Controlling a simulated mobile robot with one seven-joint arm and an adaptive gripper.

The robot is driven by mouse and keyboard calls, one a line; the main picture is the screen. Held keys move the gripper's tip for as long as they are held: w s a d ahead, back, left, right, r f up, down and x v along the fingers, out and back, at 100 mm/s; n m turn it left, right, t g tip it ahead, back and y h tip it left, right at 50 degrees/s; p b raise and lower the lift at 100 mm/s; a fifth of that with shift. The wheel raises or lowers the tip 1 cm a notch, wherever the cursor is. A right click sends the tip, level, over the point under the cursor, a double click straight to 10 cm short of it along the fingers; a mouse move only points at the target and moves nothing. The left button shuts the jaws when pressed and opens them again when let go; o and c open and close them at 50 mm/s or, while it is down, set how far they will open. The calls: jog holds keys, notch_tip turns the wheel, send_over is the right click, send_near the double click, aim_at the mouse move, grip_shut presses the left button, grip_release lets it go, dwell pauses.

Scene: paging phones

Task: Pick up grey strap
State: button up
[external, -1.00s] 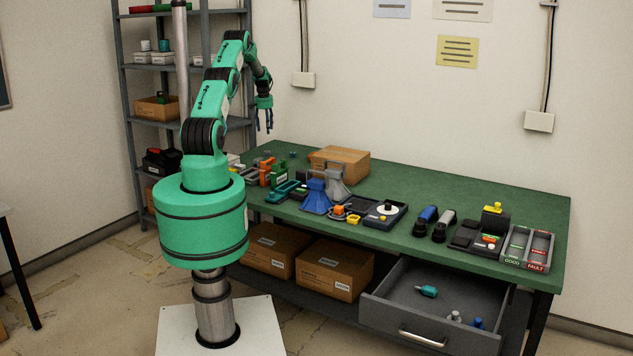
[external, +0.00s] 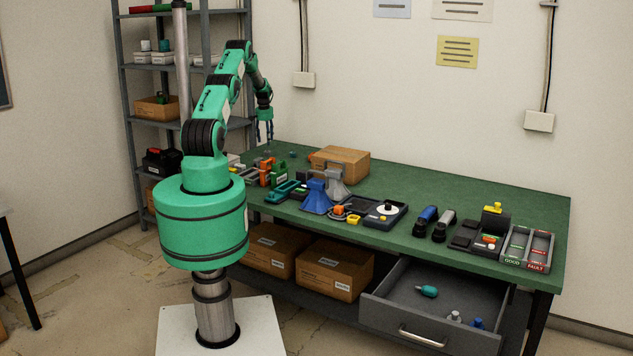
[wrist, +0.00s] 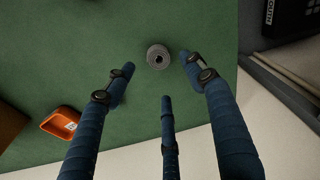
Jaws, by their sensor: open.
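A grey rolled strap (wrist: 158,56) with a dark hole at its centre lies on the green tabletop in the wrist view. I cannot clearly pick it out in the external view. My gripper (wrist: 161,75) has three blue fingers spread apart, with nothing held between them. The strap shows between the two upper fingertips, slightly beyond the third finger, and the fingers look apart from it. In the external view my gripper (external: 264,136) points down above the far left end of the table.
An orange tray (wrist: 62,122) lies at the lower left in the wrist view. The green table (external: 460,190) holds a cardboard box (external: 340,163), a blue stand (external: 317,197) and several devices. Metal shelving (external: 120,100) stands beyond the table's left end. Bare tabletop surrounds the strap.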

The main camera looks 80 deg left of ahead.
aim_at(267, 153)
jog(key=shift+a+f, duration=0.1)
jog(key=shift+f, duration=0.75)
jog(key=shift+f, duration=0.15)
jog(key=shift+w+a+f+b, duration=0.1)
jog(key=shift+f+b, duration=0.05)
jog(key=shift+f, duration=1.1)
jog(key=shift+a+f+b, duration=0.1)
jog(key=shift+f+b, duration=0.05)
jog(key=shift+f, duration=1.1)
jog(key=c, duration=0.9)
